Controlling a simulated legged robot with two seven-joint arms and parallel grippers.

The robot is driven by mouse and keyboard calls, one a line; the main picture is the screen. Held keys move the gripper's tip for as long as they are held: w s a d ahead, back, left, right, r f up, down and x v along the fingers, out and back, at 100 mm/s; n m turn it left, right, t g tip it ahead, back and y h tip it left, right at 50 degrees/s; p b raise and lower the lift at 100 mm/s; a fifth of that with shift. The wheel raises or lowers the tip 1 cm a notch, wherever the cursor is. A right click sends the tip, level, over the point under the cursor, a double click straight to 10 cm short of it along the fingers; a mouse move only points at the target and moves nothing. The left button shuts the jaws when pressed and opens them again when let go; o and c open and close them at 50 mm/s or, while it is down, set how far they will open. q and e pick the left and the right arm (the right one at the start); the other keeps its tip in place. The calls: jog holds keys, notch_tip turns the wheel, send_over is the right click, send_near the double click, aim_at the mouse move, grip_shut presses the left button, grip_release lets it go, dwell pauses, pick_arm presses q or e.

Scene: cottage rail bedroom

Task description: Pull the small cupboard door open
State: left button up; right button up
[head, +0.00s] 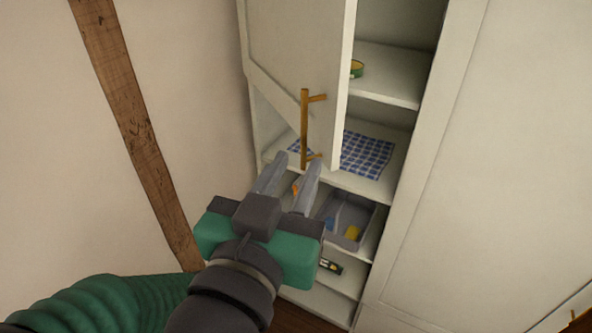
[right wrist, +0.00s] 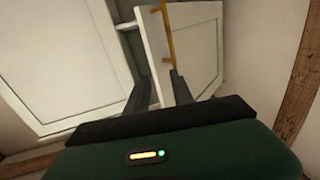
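The small cupboard door (head: 290,50) is white and stands partly open, with shelves showing behind its free right edge. Its upright brass bar handle (head: 304,130) is on the front near that edge. My right gripper (head: 297,162) is open, its two grey fingers apart, just below the handle's lower end. In the right wrist view, the door (right wrist: 195,45) and handle (right wrist: 168,32) appear beyond the spread fingers (right wrist: 160,85). I cannot tell whether a finger touches the handle. My left gripper is not in view.
Inside the cupboard are a blue checked cloth (head: 368,153), a green round tin (head: 357,68) and a grey bin (head: 350,238) on lower shelving. A large white panel (head: 480,170) stands right. A wooden beam (head: 130,110) crosses the left wall.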

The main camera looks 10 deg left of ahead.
jog(key=w+f+y+b, duration=0.1)
jog(key=w, duration=0.1)
jog(key=w+f+n+b, duration=0.1)
jog(key=w+f, duration=0.1)
jog(key=w, duration=0.1)
jog(key=w+f+y+b, duration=0.1)
jog(key=w+f, duration=0.1)
jog(key=shift+w+a+f+t+y, duration=0.2)
jog(key=shift+w+a+t+y, duration=0.1)
jog(key=shift+a+t, duration=0.1)
grip_shut()
jog(key=w+d+f+m+g+y+b, duration=0.1)
jog(key=w+d+f+m+g+y, duration=0.15)
jog(key=w+d+f, duration=0.35)
jog(key=w+d+f+m+g+y+b, duration=0.1)
jog(key=w+d+f+g+y, duration=0.1)
jog(key=w+d+f+g, duration=0.45)
jog(key=s+d+r+m+t+y+b, duration=0.1)
jog(key=s+d+r+m+y, duration=0.1)
jog(key=s+d+r+y, duration=0.3)
jog(key=s+d+r+m+t+y+b, duration=0.1)
jog(key=d+r+m+y, duration=0.1)
jog(key=r+y, duration=0.35)
jog(key=w+a+r+h+p, duration=0.1)
jog(key=w+a+p, duration=0.2)
jog(key=a+p, duration=0.4)
jog(key=shift+w+a+h, duration=0.3)
jog(key=shift+w+a, duration=0.05)
jog(key=shift+a, duration=1.9)
